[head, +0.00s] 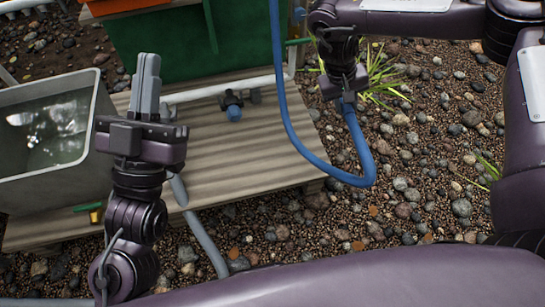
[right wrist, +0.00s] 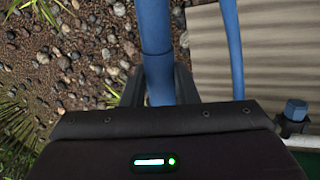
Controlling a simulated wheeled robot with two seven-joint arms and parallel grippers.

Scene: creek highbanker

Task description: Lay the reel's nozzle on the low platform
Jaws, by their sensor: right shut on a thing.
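The low platform (head: 265,150) is a ribbed, light wooden deck in the middle of the head view, with its front edge above the gravel. My right gripper (head: 348,97) is shut on the blue hose end (head: 355,130), to the right of the platform and over gravel. The hose hangs in a loop from there and rises past the platform's right end. In the right wrist view the held blue piece (right wrist: 157,75) runs between the fingers; the nozzle tip is hidden. My left gripper (head: 147,85) points up in front of the platform's left part, apart from the hose; its finger gap is unclear.
A grey tub of water (head: 50,130) stands at the left. A green box (head: 180,45) stands behind the platform. A pipe with a blue-capped valve (head: 233,112) lies along the platform's back. The platform's middle and right front are clear. Grass (head: 385,75) grows in the gravel.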

